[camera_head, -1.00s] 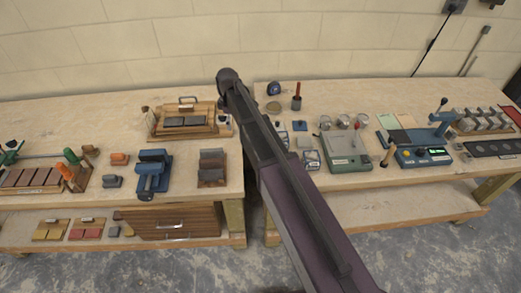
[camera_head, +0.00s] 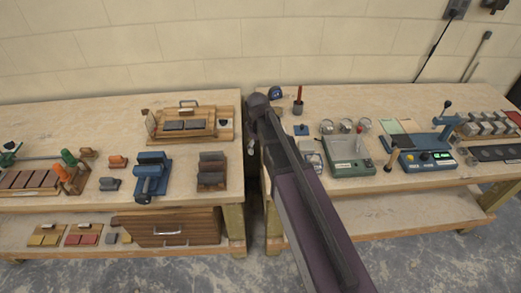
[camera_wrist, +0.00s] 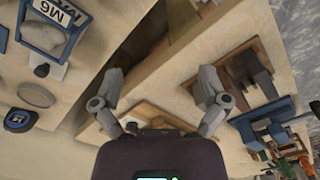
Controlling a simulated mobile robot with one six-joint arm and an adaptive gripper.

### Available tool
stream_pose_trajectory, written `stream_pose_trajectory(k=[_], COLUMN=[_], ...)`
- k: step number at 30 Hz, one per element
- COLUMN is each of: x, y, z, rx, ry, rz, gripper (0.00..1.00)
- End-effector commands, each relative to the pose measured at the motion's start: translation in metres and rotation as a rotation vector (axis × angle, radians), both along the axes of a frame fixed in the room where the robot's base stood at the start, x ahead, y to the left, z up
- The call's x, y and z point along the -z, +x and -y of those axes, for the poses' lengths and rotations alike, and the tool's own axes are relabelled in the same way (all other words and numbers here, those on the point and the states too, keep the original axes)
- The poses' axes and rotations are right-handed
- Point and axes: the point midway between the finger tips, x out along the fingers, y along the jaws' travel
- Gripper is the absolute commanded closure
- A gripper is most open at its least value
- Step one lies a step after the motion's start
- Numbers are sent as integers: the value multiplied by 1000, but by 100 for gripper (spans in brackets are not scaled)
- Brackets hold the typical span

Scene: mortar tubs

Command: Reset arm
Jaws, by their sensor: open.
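My gripper (camera_wrist: 160,82) shows in the wrist view with its two grey fingers spread wide apart. Nothing is held between them; the bench tops and the dark gap between them lie beyond. In the head view my dark arm rises from the bottom right of centre to a rounded joint over the gap between the two benches. My gripper cannot be made out there, as the arm hides it.
The left bench holds a wooden rack (camera_head: 183,137), a blue vice (camera_head: 150,178) and dark blocks (camera_head: 211,170). The right bench holds a green-grey scale (camera_head: 348,155), a blue press device (camera_head: 427,160) and a tape measure (camera_head: 276,92). Wall behind.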

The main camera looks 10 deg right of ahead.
Motion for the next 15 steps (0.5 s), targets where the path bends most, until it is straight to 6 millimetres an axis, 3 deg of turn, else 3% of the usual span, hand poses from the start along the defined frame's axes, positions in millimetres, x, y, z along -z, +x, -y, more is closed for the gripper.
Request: stream_pose_trajectory(k=[15], x=[3], y=[-6], z=[7], rx=[42], ry=[0], rz=[0], gripper=[6])
